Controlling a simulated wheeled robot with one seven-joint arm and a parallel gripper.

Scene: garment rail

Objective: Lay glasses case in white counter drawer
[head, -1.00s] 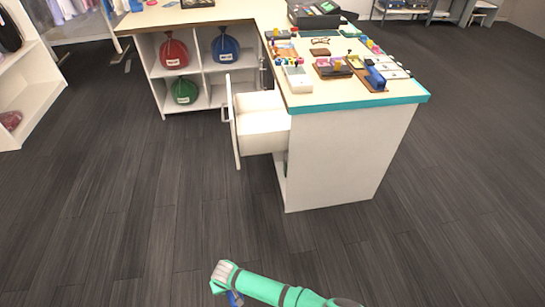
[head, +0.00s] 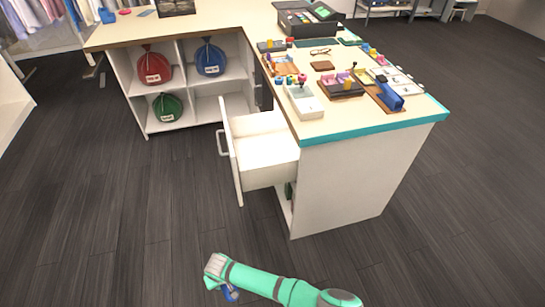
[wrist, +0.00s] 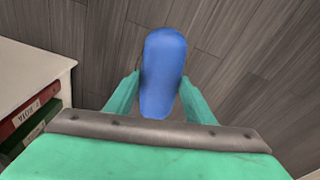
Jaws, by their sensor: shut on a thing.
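A blue, rounded, elongated glasses case (wrist: 163,75) sits between the two green fingers of my gripper (wrist: 158,95) in the wrist view. My gripper is shut on it. In the head view my gripper (head: 222,285) is low at the bottom, over the floor, and only a small blue bit of the case (head: 230,294) shows below it. The white counter drawer (head: 262,150) stands pulled out from the counter's left side, ahead of my gripper and above it in the picture. The visible inside of the drawer looks empty.
The counter top (head: 330,125) holds several small trays and items. Open shelves with a red bag (head: 155,68), a blue bag (head: 210,58) and a green bag (head: 167,107) stand behind the drawer. The dark floor (head: 130,220) left of the drawer is clear.

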